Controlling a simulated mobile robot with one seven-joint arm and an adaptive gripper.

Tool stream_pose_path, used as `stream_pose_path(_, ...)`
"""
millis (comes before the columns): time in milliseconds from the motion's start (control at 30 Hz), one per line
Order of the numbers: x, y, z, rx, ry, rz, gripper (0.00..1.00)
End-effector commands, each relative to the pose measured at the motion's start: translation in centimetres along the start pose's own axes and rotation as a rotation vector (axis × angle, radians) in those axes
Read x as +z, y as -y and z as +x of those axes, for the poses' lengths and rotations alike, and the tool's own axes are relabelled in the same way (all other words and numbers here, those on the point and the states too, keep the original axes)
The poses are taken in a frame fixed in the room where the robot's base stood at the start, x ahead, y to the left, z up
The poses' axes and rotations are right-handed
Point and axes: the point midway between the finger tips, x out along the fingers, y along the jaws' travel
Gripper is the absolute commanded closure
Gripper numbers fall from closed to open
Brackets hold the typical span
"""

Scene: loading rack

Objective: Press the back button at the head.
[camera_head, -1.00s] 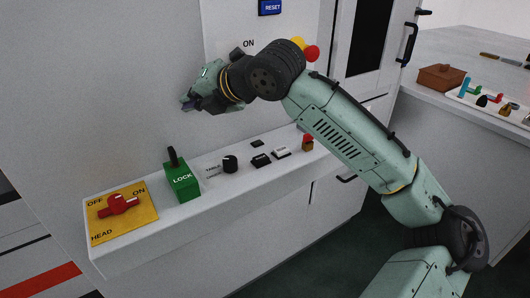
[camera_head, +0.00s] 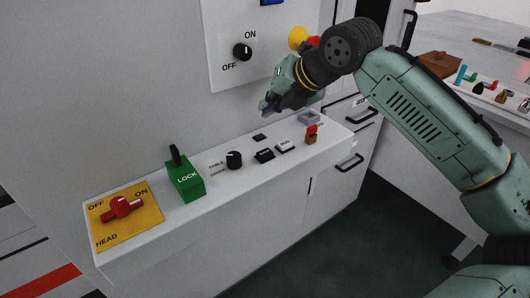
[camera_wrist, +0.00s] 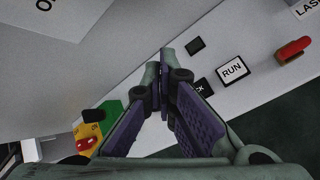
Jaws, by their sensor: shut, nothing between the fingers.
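The back button (camera_head: 264,155) is a small black block on the white ledge (camera_head: 225,187), left of the white RUN button (camera_head: 285,146). In the wrist view the black back button (camera_wrist: 202,88) is partly hidden by my gripper, and only "CK" of its label shows. My gripper (camera_head: 267,107) is shut and empty, above the ledge and apart from the button in the head view. In the wrist view my gripper (camera_wrist: 164,85) points toward the ledge, with its tips left of the back button.
A blank dark button (camera_head: 260,137) lies behind the back button. A black TABLE knob (camera_head: 234,160), a green LOCK block with lever (camera_head: 184,182) and a yellow HEAD plate with red switch (camera_head: 122,207) stand to the left. A red-topped switch (camera_head: 311,133) stands to the right.

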Motion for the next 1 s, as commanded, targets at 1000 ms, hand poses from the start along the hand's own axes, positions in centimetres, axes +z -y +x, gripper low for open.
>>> stream_pose_path(1000,-4.3,4.3,5.9,0.0,-0.001,0.0,1.0)
